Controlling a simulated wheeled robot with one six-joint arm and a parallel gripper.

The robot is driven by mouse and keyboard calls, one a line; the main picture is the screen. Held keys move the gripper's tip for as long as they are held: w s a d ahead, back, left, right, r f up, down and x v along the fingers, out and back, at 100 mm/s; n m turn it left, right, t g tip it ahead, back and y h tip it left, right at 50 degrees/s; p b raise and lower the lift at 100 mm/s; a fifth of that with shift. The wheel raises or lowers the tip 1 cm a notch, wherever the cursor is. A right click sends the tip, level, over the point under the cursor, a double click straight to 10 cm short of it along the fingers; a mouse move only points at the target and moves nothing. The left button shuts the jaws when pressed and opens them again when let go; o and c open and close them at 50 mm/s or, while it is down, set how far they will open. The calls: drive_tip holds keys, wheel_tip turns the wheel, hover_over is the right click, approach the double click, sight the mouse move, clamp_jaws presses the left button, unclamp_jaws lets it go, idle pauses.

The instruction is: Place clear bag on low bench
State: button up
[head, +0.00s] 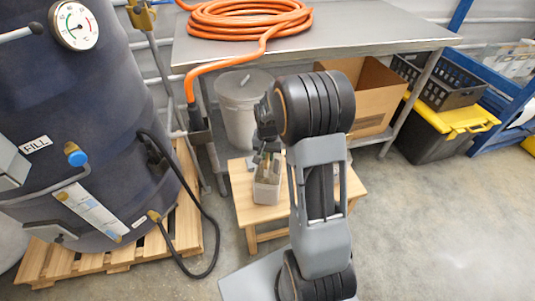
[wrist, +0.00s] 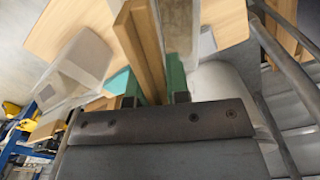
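The clear bag (head: 267,190) is a small see-through pack, upright at the low wooden bench (head: 250,213). My gripper (head: 267,155) points down at its top, with its teal fingers (wrist: 152,88) on either side of a narrow brown and clear body in the wrist view. It looks shut on the bag. I cannot tell whether the bag's base touches the bench top. The bench top also shows in the wrist view (wrist: 225,18). My arm hides the bench's right part in the head view.
A clear box-like item (wrist: 80,62) shows left in the wrist view. A dark tank (head: 80,120) on a pallet stands left. Floor is clear at right.

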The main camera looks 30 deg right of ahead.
drive_tip(key=o, duration=0.4)
drive_tip(key=shift+c, duration=0.2)
wheel_tip(320, 180, up, 12)
drive_tip(key=p, duration=0.3)
drive_tip(key=s+a+r+n+t, duration=0.1)
drive_tip(key=s+a+r+n, duration=0.1)
drive_tip(key=s, duration=0.6)
drive_tip(key=s+a+r+n+t, duration=0.2)
drive_tip(key=s+a+n, duration=0.2)
drive_tip(key=s+a, duration=0.3)
drive_tip(key=shift+s+a+r+n, duration=0.15)
drive_tip(key=shift+s+r+n, duration=0.1)
drive_tip(key=shift+s+n, duration=0.25)
drive_tip(key=shift+r, duration=0.1)
